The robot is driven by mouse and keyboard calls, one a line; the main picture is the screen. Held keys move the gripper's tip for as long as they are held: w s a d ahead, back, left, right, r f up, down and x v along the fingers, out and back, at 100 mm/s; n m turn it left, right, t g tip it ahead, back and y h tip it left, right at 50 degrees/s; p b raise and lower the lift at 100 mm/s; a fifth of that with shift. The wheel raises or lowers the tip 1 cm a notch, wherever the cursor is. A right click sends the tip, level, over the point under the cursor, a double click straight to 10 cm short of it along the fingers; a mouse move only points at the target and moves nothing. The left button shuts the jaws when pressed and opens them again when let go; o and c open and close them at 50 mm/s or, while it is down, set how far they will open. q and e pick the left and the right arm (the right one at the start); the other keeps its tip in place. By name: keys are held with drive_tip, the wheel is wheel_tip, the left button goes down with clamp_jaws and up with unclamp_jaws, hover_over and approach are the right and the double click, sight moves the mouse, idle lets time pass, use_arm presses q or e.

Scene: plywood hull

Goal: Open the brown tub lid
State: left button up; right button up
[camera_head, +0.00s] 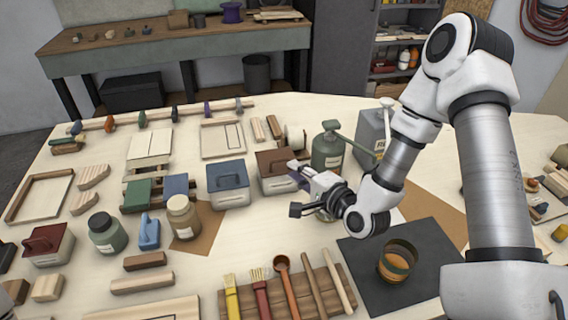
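The brown tub (272,186) has a pale body and stands on the bench in the middle of the view. Its brown lid (271,162) sits on top and looks closed. My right gripper (294,192) is at the tub's right side, coming in from the right, with its fingers spread apart and nothing visible between them. It hides part of the tub's right side, and I cannot tell whether it touches the lid. My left gripper is not in view.
A blue-lidded tub (228,190) stands just left of the brown tub. A green canister (326,151) and a grey can (371,132) stand behind my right gripper. Brushes and tools lie on a wooden rack (320,284) in front. A tin (397,262) stands on a dark mat (434,252).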

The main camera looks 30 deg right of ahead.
sight(282, 160)
drive_tip(key=p+x, duration=0.1)
drive_tip(key=x, duration=0.6)
drive_tip(key=shift+a+r, duration=0.15)
drive_tip(key=shift+w+d, duration=0.1)
drive_tip(key=shift+d, duration=0.15)
drive_tip(key=shift+c, duration=0.3)
clamp_jaws()
drive_tip(key=shift+p, duration=0.35)
